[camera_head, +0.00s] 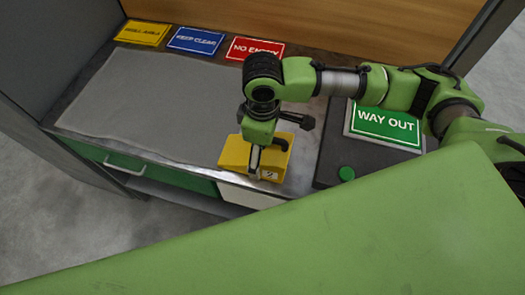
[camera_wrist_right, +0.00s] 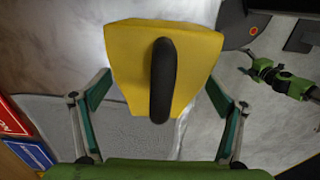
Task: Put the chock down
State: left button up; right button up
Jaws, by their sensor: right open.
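The yellow chock (camera_head: 236,154) with a black handle sits on the bench near its front edge in the head view. In the right wrist view the yellow chock (camera_wrist_right: 190,62) and its black handle (camera_wrist_right: 162,82) lie between the fingers. My right gripper (camera_head: 254,170) is over the chock and hides part of it. In the wrist view its two fingers (camera_wrist_right: 162,100) are spread wide, with gaps to the chock on both sides.
A grey mat (camera_head: 145,100) covers the bench's left. Yellow, blue (camera_head: 195,41) and red (camera_head: 255,49) signs lie along the back. A green WAY OUT sign (camera_head: 384,126) and green button (camera_head: 346,173) are on the dark panel at right. My green body part covers the lower foreground.

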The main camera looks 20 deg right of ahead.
jog(key=shift+f, duration=0.55)
jog(key=c, duration=1.8)
jog(key=shift+r, duration=0.1)
jog(key=shift+c, duration=0.2)
jog(key=shift+r, duration=0.15)
